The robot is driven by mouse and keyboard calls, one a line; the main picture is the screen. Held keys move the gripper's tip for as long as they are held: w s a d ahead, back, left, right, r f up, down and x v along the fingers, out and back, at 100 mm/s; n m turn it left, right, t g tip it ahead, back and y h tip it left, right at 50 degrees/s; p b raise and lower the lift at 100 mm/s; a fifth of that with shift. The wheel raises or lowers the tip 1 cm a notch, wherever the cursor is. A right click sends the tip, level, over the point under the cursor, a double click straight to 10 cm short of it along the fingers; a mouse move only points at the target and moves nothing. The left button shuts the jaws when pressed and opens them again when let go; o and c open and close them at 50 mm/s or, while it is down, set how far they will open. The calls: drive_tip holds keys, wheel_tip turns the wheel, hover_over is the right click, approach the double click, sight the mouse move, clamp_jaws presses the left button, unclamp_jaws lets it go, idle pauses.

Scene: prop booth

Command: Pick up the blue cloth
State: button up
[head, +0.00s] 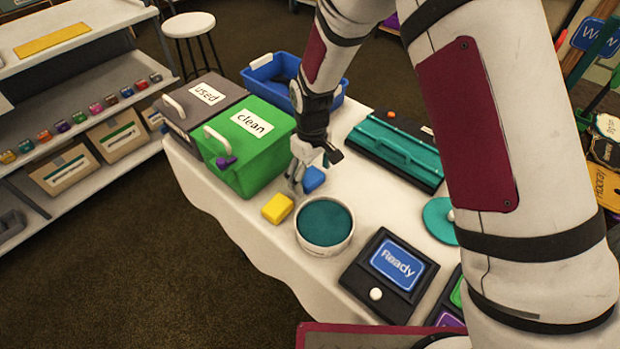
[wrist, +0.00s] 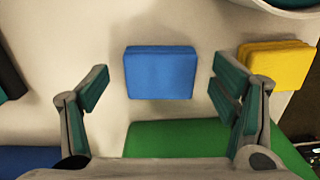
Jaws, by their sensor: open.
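The blue cloth (wrist: 160,73) is a folded block lying on the white tabletop. In the wrist view it lies ahead of and between the two fingers of my gripper (wrist: 163,95), which is open and empty. The fingers stand apart from the cloth, one to each side. In the head view the blue cloth (head: 313,179) shows just right of my gripper (head: 296,186), partly hidden by it. My gripper points down close above the table.
A yellow cloth (head: 277,208) and a round tub with a teal top (head: 325,222) are close by. The green "clean" box (head: 243,160) stands left, the grey "used" box (head: 182,110) and a blue bin (head: 262,85) behind. A "Ready" panel (head: 372,280) is in front.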

sight(311, 177)
drive_tip(key=c, duration=1.1)
wheel_tip(311, 177, up, 10)
drive_tip(key=shift+r, duration=0.1)
